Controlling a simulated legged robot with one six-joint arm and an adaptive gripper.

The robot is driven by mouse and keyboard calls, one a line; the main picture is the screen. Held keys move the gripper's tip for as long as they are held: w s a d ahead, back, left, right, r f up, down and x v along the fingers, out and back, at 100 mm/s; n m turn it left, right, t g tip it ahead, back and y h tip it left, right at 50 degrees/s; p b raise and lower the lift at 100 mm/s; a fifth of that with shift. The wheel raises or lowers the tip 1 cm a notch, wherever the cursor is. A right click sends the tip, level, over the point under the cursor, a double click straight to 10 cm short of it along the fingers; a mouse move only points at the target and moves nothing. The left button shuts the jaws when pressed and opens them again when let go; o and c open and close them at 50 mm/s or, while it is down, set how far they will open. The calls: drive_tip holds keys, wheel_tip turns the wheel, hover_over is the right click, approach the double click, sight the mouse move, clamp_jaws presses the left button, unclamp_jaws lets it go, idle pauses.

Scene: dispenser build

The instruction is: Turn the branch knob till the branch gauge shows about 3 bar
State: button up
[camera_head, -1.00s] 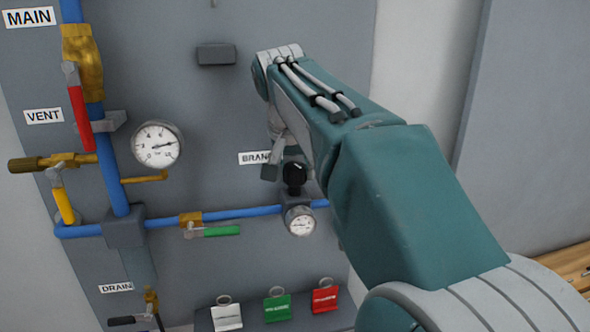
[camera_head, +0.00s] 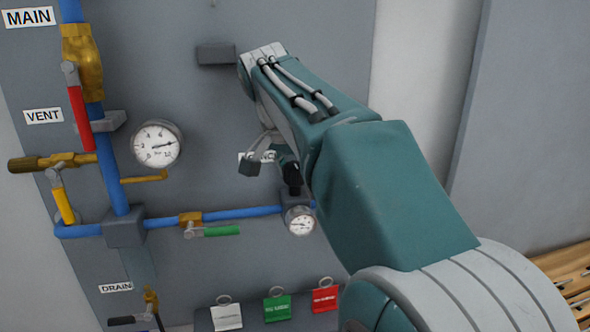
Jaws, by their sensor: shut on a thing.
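The black branch knob (camera_head: 292,177) sits on the blue branch pipe, just above the small round branch gauge (camera_head: 299,220). The gauge's dial faces me, but its needle and numbers are too small to read surely. My gripper (camera_head: 270,168) is at the knob, coming down from above and shut on it. One grey finger shows left of the knob; the other is largely hidden by my arm. The BRANCH label is almost wholly covered by the gripper.
A larger gauge (camera_head: 157,144) is on the left. A red lever (camera_head: 79,117), a yellow lever (camera_head: 64,205) and a green lever (camera_head: 221,231) stand out from the pipes. A grey block (camera_head: 215,54) juts from the panel near my wrist. Several tags (camera_head: 277,308) hang below.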

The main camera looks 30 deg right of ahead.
drive_tip(key=shift+f, duration=0.15)
drive_tip(key=o, duration=1.1)
drive_tip(key=shift+a, duration=0.1)
drive_tip(key=shift+o, duration=0.2)
drive_tip(key=v, duration=1.2)
drive_tip(key=s+a+f+n+t+y, duration=0.1)
drive_tip(key=s+f+n, duration=0.3)
drive_tip(key=f, duration=0.5)
drive_tip(key=s+a+f+n+t+y, duration=0.1)
drive_tip(key=s+a+f+n, duration=0.3)
drive_tip(key=s+f, duration=0.3)
drive_tip(key=s+a+f+n+t+y, duration=0.1)
drive_tip(key=s+a+f+n+y, duration=0.1)
drive_tip(key=f, duration=1.1)
drive_tip(key=s+a+n, duration=0.1)
drive_tip(key=s+n, duration=0.1)
drive_tip(key=s, duration=0.1)
drive_tip(key=shift+s+a+f, duration=0.2)
drive_tip(key=shift+s+a, duration=0.05)
drive_tip(key=shift+s, duration=0.1)
